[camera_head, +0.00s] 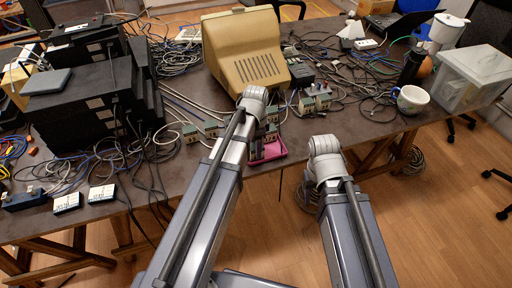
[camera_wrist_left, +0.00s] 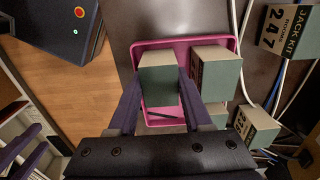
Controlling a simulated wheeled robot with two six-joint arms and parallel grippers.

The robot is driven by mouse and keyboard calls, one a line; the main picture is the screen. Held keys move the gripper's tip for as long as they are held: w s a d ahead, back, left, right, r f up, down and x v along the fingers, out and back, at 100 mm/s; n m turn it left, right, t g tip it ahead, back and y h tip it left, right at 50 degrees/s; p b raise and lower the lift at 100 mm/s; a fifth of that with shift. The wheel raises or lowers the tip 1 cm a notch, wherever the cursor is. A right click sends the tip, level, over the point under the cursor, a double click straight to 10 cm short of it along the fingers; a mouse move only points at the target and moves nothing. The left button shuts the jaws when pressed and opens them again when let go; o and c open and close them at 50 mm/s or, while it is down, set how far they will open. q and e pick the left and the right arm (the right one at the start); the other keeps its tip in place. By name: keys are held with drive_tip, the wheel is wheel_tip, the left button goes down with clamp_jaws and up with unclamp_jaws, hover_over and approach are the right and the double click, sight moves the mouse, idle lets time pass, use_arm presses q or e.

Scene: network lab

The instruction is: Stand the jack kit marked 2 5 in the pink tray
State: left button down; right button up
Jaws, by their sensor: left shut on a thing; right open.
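The pink tray (camera_head: 268,152) sits at the table's front edge, partly hidden by my left arm; it also shows in the left wrist view (camera_wrist_left: 150,43). My left gripper (camera_wrist_left: 159,88) is shut on a beige and green jack kit (camera_wrist_left: 158,92), over or in the tray's near half. I cannot tell whether the kit touches the tray floor, and its marking is not visible. A second kit (camera_wrist_left: 217,78) is beside it at the tray's far side, its label not readable. My right gripper (camera_wrist_left: 22,148) appears open and empty over the floor; the arms hide both grippers in the head view.
A kit marked 247 (camera_wrist_left: 288,30) and another kit (camera_wrist_left: 257,126) are outside the tray among cables. A beige monitor (camera_head: 245,55) stands behind. Black stacked devices (camera_head: 85,100) fill the left. A mug (camera_head: 411,99) and clear bin (camera_head: 475,75) stand right.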

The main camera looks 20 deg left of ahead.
use_arm(q)
drive_tip(key=c, duration=0.6)
unclamp_jaws()
wheel_tip(320, 180, up, 12)
drive_tip(key=p, duration=1.3)
drive_tip(key=s+d+n+y, duration=0.1)
drive_tip(key=s+d+n, duration=0.6)
drive_tip(key=s+d, duration=0.3)
drive_tip(key=s, duration=0.4)
drive_tip(key=shift+s+d+r+b, duration=0.2)
drive_tip(key=shift+d+b, duration=0.05)
drive_tip(key=shift+b, duration=0.05)
